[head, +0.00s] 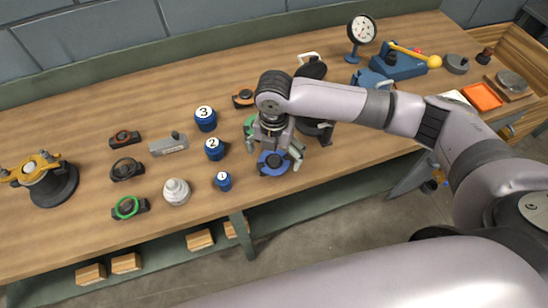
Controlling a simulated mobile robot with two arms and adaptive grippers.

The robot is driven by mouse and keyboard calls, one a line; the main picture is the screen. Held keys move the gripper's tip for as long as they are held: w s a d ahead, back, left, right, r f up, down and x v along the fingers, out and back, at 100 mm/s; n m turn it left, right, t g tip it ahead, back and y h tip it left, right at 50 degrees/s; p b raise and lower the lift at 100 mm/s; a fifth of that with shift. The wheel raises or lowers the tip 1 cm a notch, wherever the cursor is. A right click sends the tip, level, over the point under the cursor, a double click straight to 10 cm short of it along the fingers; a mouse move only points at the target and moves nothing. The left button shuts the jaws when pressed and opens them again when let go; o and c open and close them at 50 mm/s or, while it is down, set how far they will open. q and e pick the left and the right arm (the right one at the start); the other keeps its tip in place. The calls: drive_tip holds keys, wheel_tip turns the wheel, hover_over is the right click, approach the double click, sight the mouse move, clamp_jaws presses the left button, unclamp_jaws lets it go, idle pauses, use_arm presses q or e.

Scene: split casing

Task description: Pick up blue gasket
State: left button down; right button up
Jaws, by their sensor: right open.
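The blue gasket (265,168) shows as a blue ring near the front edge of the workbench, right of the blue cylinder marked 1. My right gripper (280,166) is directly above it, pointing down. Its fingers are spread apart, one toward each side of the ring. Whether the fingertips touch the gasket I cannot tell. The gripper and wrist hide part of the ring and what it rests on. My left gripper is not in view.
Blue cylinders marked 1 (223,182), 2 (215,150) and 3 (205,121) stand left of the gripper. A green ring (126,208) and a white stepped part (176,193) are farther left. A partly hidden green part (248,125) lies behind the wrist.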

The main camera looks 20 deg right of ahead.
drive_tip(key=shift+f, duration=0.35)
drive_tip(key=shift+f, duration=0.25)
idle(0.4)
drive_tip(key=shift+c, duration=0.2)
drive_tip(key=c, duration=0.9)
